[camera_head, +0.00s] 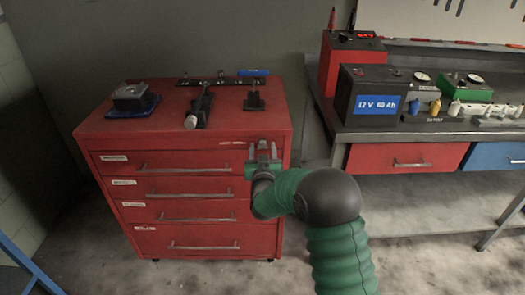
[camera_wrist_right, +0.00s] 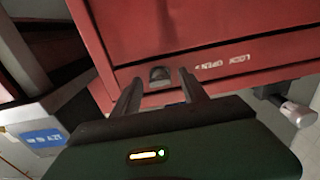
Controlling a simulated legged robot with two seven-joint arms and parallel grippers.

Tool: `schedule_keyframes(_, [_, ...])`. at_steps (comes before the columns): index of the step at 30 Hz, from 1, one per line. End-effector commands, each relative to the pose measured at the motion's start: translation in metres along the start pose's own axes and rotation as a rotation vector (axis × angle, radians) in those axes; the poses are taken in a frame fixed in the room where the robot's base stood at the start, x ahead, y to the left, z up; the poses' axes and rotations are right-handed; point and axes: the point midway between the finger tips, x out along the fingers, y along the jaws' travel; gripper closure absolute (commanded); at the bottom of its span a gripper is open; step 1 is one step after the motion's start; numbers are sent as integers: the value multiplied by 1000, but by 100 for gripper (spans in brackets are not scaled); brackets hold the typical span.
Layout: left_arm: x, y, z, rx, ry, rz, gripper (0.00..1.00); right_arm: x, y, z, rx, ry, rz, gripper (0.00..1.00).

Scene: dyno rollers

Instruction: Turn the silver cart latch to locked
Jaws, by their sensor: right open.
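My right gripper (camera_head: 268,147) is at the cart's upper right front corner. Its two fingers (camera_wrist_right: 160,80) are open, one on each side of the latch, with gaps visible. I cannot tell which way the latch is turned. In the head view my gripper hides it. My left gripper is not in view.
The cart has several drawers with silver handles (camera_head: 187,169). A black tool (camera_head: 201,108) and a block on a blue base (camera_head: 131,97) sit on its top. A workbench (camera_head: 340,124) with a 12 V battery (camera_head: 371,98) stands close on the right. Floor shows in front.

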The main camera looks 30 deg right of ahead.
Motion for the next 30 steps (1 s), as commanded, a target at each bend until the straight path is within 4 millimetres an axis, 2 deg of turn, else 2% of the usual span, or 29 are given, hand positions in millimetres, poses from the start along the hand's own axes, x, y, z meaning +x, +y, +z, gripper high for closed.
schedule_keyframes(2, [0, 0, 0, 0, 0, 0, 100, 0, 0, 0, 0, 0, 0, 49])
schedule_keyframes(14, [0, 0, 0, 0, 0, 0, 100, 0, 0, 0, 0, 0, 0, 100])
schedule_keyframes(23, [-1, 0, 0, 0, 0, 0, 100, -1, -1, -1, -13, 1, -1, 100])
schedule_keyframes(30, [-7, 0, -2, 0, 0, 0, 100, -1, -1, -2, -102, 1, -2, 100])
